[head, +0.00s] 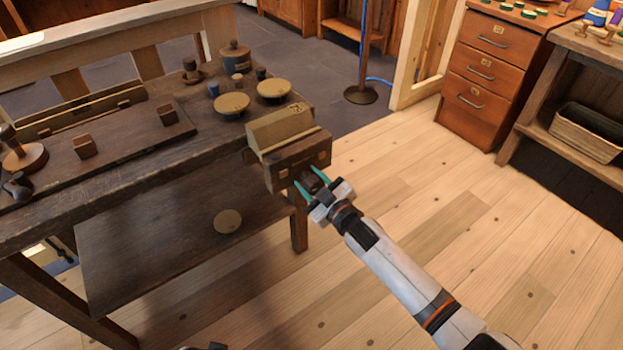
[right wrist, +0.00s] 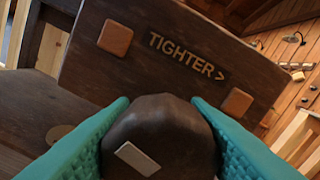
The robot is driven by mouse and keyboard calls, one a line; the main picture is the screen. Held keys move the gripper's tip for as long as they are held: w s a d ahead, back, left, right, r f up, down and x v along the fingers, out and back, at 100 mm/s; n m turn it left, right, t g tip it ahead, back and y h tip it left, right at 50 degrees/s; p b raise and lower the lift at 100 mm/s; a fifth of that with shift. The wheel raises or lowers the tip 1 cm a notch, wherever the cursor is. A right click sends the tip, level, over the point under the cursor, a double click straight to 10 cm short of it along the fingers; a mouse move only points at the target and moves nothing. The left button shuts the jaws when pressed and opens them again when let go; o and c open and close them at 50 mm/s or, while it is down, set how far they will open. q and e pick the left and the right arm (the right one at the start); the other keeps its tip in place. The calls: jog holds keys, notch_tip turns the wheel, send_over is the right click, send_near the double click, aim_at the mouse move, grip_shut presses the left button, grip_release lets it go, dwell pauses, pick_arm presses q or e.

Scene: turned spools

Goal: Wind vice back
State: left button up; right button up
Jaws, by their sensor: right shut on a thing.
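The vice (head: 297,165) is mounted at the right end of the dark wooden bench (head: 200,137). Its dark front jaw (right wrist: 185,65) carries two copper-brown squares and the word "TIGHTER" with an arrow to the right. A pale tan block (head: 280,128) sits behind the front jaw; I cannot tell whether the jaw touches it. My right gripper (head: 318,187) is at the front of the vice. Its teal fingers are shut on the dark rounded vice knob (right wrist: 158,135), which has a pale rectangular mark.
Two round tan discs (head: 232,104) (head: 273,88), a lidded pot (head: 235,57) and small turned pieces stand on the bench. Another disc (head: 228,222) lies on the lower shelf. A drawer cabinet (head: 488,75) stands at the right back. The wooden floor right of the bench is clear.

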pick_arm(q)
jog(key=shift+s+f, duration=0.15)
jog(key=shift+f, duration=0.35)
pick_arm(e)
jog(key=shift+w+a+r+n, duration=0.1)
jog(key=shift+r+n, duration=0.2)
jog(key=shift+n, duration=0.8)
jog(key=o, duration=0.9)
jog(key=shift+f, duration=0.1)
pick_arm(q)
jog(key=shift+f, duration=0.1)
pick_arm(e)
jog(key=shift+o, duration=0.4)
jog(key=shift+f, duration=0.15)
jog(key=shift+f, duration=0.1)
jog(key=shift+s+d, duration=0.25)
jog(key=shift+s, duration=0.05)
pick_arm(q)
notch_tip(320, 180, down, 6)
jog(key=s+p, duration=0.2)
jog(key=shift+s+a+g, duration=0.2)
jog(key=shift+g, duration=0.1)
pick_arm(e)
jog(key=v, duration=1.1)
